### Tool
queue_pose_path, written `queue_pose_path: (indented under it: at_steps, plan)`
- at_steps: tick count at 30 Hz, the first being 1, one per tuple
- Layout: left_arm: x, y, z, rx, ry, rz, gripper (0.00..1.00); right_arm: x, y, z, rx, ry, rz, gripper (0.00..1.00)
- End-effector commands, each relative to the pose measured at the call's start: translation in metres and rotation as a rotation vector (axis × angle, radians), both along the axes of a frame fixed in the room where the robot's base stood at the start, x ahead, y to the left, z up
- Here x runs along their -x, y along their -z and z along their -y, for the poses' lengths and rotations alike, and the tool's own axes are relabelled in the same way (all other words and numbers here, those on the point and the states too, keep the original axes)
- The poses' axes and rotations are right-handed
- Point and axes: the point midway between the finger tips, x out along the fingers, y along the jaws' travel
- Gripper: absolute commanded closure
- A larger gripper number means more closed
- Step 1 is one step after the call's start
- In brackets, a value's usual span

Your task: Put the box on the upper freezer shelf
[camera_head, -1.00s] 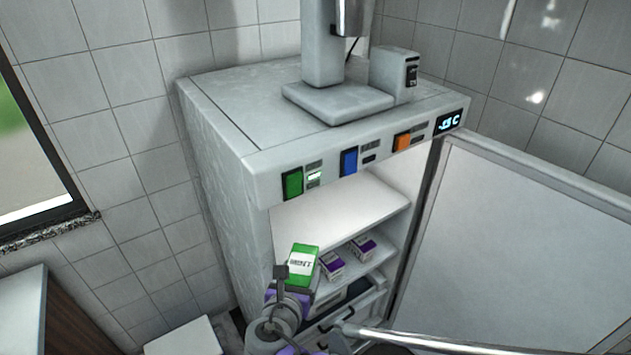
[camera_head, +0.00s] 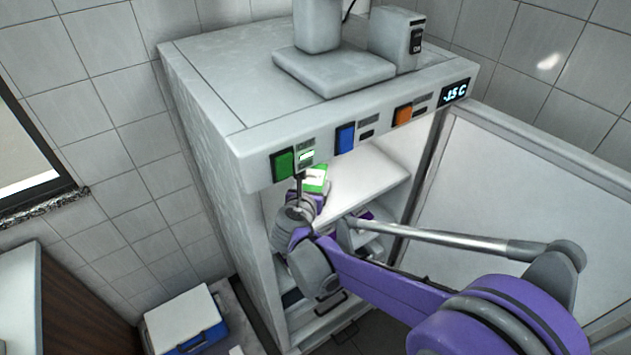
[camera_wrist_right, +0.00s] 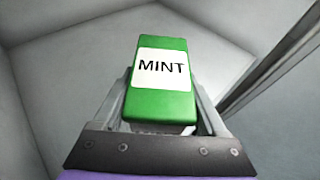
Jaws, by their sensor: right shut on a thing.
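The green box (camera_head: 315,180) with a white label is at the front opening of the upper freezer compartment. In the right wrist view the box (camera_wrist_right: 160,85) reads MINT and sits between the two fingers. My right gripper (camera_head: 312,190) is shut on it; the gripper also shows in the right wrist view (camera_wrist_right: 160,118). The upper freezer shelf (camera_head: 368,185) is pale and its visible part is bare. My arm hides part of the shelf's front edge and the lower compartments. I cannot tell whether the box touches the shelf. My left gripper is not in view.
The freezer door (camera_head: 520,215) stands open at the right. The front panel above the opening carries green, blue and orange switches (camera_head: 346,137). A blue and white cooler (camera_head: 188,322) stands on the floor at lower left. A counter edge (camera_head: 25,290) is at far left.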

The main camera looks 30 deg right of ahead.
Motion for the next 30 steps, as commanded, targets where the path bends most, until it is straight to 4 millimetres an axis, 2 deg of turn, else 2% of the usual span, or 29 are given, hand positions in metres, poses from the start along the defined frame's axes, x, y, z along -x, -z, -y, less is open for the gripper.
queue_pose_path:
  at_steps: [3,7,10,17,29,30]
  plan:
    - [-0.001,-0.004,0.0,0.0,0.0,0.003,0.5,-0.02,-0.002,0.017,0.001,0.002,0.002,1.0]
    - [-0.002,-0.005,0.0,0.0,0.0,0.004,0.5,-0.029,-0.001,0.025,0.001,0.001,0.001,1.0]
    - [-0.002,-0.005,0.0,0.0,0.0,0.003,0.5,-0.031,0.005,0.026,0.0,-0.001,0.001,1.0]
    - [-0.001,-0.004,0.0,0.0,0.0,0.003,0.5,-0.03,0.034,0.026,0.0,-0.001,0.0,1.0]
    - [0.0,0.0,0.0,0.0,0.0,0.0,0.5,-0.03,0.039,0.026,0.001,-0.001,-0.001,1.0]
    - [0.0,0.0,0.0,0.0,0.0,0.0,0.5,-0.03,0.039,0.026,0.001,0.0,-0.001,0.22]
